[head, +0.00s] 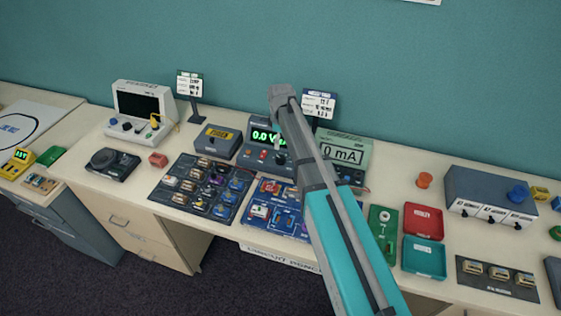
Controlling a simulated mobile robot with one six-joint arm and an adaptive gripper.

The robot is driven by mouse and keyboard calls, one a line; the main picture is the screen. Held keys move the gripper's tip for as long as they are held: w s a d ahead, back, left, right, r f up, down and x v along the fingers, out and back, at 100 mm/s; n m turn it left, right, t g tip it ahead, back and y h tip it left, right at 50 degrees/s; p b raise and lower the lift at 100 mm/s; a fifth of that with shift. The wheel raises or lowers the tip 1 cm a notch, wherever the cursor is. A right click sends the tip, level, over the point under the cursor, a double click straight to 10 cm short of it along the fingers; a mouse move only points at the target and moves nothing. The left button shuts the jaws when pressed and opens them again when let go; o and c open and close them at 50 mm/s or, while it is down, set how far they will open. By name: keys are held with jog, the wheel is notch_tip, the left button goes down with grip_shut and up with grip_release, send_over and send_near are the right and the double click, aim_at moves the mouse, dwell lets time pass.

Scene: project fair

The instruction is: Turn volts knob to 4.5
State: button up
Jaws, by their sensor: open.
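A dark power supply box (246,152) stands at the back middle of the bench. Its green display (263,136) reads 0.0 followed by what looks like a V, partly covered by my arm. Small controls show below the display: a red one (263,155) and a dark round knob (280,159) close to my arm's edge. I cannot read their labels or the knob's pointer. My arm crosses in front of the box's right side, up to a grey end above it. No gripper fingers show.
A meter (348,146) reading 0 mA stands right of the supply. A dark parts tray (205,218) and a blue circuit board (262,222) lie in front. A grey box (218,140) is at left; red (423,208) and teal (424,272) trays are at right.

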aim_at(280, 158)
jog(key=shift+f+b, duration=4.25)
jog(key=shift+f, duration=0.3)
jog(key=c, duration=1.1)
jog(key=shift+c, duration=0.2)
jog(key=shift+m, duration=0.4)
jog(key=m, duration=1.1)
